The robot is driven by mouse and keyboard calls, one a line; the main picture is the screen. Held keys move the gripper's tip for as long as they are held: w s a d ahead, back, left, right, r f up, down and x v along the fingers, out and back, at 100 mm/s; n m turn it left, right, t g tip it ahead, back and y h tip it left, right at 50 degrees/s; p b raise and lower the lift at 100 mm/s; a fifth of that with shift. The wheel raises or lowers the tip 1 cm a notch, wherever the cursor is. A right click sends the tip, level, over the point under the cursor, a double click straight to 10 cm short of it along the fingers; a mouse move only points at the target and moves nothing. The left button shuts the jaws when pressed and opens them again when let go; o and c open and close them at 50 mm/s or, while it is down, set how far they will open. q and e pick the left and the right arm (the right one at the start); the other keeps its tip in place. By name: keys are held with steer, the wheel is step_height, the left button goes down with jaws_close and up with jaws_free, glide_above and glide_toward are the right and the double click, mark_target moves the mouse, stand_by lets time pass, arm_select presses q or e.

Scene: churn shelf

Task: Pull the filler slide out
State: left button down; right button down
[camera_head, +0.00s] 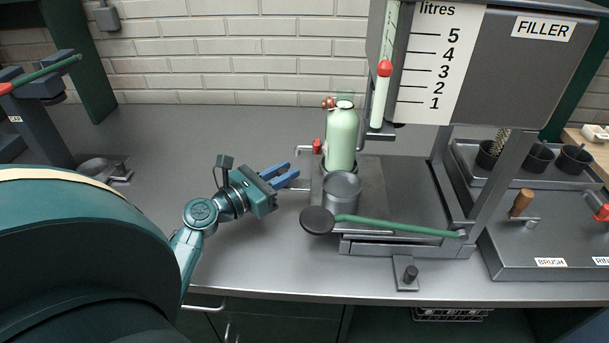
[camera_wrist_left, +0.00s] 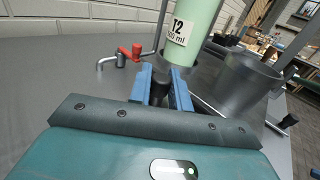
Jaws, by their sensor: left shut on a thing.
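The filler (camera_head: 476,65) stands at the right back of the bench, with a litre scale on its front. A pale green bottle (camera_head: 342,140) stands upright in a dark holder at its left side; it also shows in the wrist view (camera_wrist_left: 190,28). My left gripper (camera_head: 292,178) is just left of the bottle, low over the bench. In the wrist view its blue fingers (camera_wrist_left: 162,90) are closed on a dark knob (camera_wrist_left: 158,94), which seems to belong to the filler slide. The rest of the slide is hard to make out. My right gripper is not in view.
A grey metal cup (camera_head: 342,188) stands before the bottle. A green lever (camera_head: 395,227) with a dark round end crosses the filler's front. A red-handled tap (camera_wrist_left: 137,50) is close to my fingers. Bench space (camera_head: 262,240) in front of my left gripper is clear.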

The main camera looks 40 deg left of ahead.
arm_select(q)
steer(key=s+a, duration=0.1)
steer(key=a, duration=0.1)
steer(key=s+a, duration=0.1)
steer(key=a, duration=0.1)
steer(key=s+a, duration=0.1)
steer(key=a, duration=0.1)
steer(key=shift+s+f+b, duration=0.1)
steer(key=shift+s+b, duration=0.25)
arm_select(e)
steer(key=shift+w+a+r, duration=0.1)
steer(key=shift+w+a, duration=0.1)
arm_select(q)
steer(key=c, duration=1.3)
jaws_free()
steer(key=shift+d, duration=0.1)
steer(key=shift+c, duration=0.2)
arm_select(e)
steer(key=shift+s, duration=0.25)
arm_select(q)
steer(key=shift+s, duration=0.1)
